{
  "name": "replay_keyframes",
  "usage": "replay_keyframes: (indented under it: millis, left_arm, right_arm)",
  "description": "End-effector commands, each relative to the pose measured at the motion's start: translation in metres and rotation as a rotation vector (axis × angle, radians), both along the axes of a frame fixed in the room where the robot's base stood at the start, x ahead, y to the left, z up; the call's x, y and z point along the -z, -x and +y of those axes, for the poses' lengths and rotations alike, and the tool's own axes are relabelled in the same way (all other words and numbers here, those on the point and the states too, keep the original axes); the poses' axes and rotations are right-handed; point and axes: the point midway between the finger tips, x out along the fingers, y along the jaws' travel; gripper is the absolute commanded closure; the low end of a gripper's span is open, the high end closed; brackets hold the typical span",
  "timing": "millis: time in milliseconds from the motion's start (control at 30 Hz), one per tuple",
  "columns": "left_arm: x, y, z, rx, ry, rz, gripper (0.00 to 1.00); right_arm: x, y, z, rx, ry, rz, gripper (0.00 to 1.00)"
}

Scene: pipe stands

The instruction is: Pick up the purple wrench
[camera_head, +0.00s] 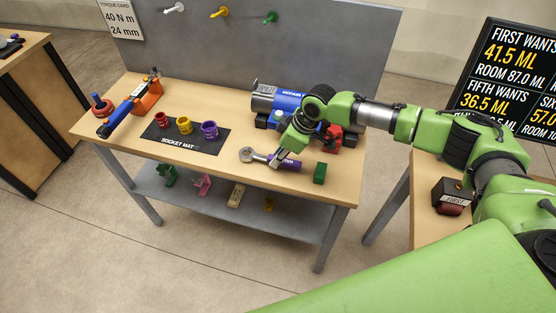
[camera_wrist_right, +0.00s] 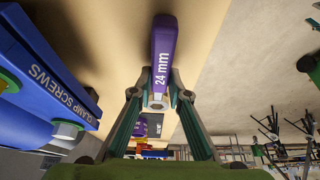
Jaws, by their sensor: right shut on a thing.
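The purple wrench (camera_head: 291,164) is near the front edge of the wooden table, its metal ring end pointing left. Its purple handle (camera_wrist_right: 163,50) reads "24 mm" in the right wrist view. My right gripper (camera_head: 275,161) comes down over the wrench from the upper right. In the right wrist view its fingers (camera_wrist_right: 159,98) are closed on the wrench, one on each side of its metal part near the handle. I cannot tell whether the wrench touches the tabletop or is slightly above it. My left gripper is not in view.
A blue and grey clamp unit (camera_head: 277,100) stands just behind my gripper. A green block (camera_head: 320,173) is right of the wrench. The dark socket mat (camera_head: 170,143) holds red, yellow and purple sockets. An orange and blue tool (camera_head: 130,107) is at left. A grey panel rises behind.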

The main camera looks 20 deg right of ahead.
Motion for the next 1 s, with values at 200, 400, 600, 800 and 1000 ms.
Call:
replay_keyframes:
  millis: [200, 400, 600, 800, 1000]
  left_arm:
    - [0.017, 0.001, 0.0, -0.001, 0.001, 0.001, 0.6]
    - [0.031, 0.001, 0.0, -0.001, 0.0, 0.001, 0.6]
    - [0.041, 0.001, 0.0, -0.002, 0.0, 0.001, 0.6]
    - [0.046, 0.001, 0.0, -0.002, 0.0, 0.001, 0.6]
    - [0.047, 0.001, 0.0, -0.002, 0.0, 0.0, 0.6]
  right_arm:
    - [-0.038, 0.016, -0.01, 0.0, 0.001, -0.005, 1.0]
    - [-0.08, 0.054, -0.029, 0.001, 0.002, -0.003, 1.0]
    - [-0.1, 0.095, -0.048, 0.002, 0.003, -0.004, 1.0]
    - [-0.113, 0.118, -0.058, 0.002, 0.001, -0.003, 1.0]
    - [-0.118, 0.126, -0.061, 0.003, 0.0, -0.001, 1.0]
